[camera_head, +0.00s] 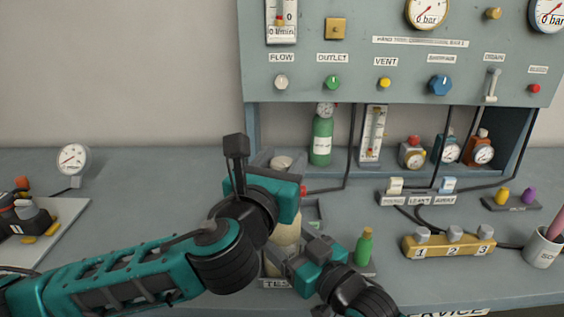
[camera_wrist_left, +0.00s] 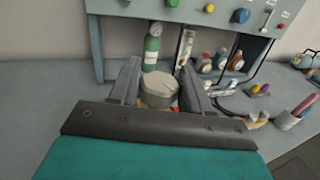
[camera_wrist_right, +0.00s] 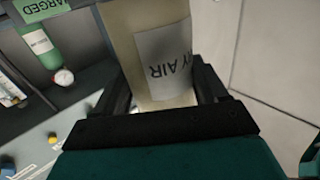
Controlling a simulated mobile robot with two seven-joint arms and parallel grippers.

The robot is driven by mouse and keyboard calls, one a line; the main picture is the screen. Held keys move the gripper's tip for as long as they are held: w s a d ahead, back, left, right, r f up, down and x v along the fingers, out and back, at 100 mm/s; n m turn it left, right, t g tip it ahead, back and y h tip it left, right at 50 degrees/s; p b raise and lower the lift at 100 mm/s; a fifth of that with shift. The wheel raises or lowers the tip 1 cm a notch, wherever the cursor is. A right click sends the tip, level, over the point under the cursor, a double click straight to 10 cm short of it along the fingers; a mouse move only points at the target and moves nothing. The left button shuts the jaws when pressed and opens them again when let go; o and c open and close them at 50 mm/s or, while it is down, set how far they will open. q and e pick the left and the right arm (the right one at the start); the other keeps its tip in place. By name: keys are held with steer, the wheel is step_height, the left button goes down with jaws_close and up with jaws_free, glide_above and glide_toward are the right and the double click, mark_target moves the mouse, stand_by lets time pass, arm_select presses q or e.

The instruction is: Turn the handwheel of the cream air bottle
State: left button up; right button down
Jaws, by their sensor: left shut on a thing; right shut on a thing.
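The cream air bottle (camera_head: 287,232) stands upright at the middle front of the bench, partly hidden by my arms. Its pale round handwheel (camera_head: 281,162) is on top and also shows in the left wrist view (camera_wrist_left: 158,88). My left gripper (camera_head: 279,166) is shut on the handwheel from above, one finger on each side. My right gripper (camera_head: 287,262) is shut on the bottle's body lower down. In the right wrist view the cream body (camera_wrist_right: 160,45), with a white label reading "AIR", sits between the fingers.
A small green bottle (camera_head: 364,247) stands close right of my right gripper. A yellow numbered block (camera_head: 449,243) and a cup (camera_head: 543,247) are farther right. A green cylinder (camera_head: 321,140) stands behind, under the grey gauge panel (camera_head: 380,60). A gauge (camera_head: 72,160) stands at left.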

arm_select(q)
steer(key=shift+c, duration=0.7)
steer(key=shift+n+y, duration=0.3)
steer(key=shift+y, duration=0.2)
steer(key=n+y, duration=0.2)
steer(key=shift+d+t+y, duration=0.1)
steer(key=shift+t+y, duration=0.3)
steer(key=n+y, duration=0.2)
steer(key=y, duration=0.1)
steer(key=n+y, duration=0.2)
steer(key=y, duration=0.2)
steer(key=shift+g, duration=0.4)
steer(key=n+g+y, duration=0.2)
steer(key=n+y, duration=0.1)
steer(key=y, duration=0.1)
steer(key=n+g+y, duration=0.3)
steer(key=n+y, duration=0.1)
steer(key=shift+g+y, duration=0.3)
steer(key=o, duration=1)
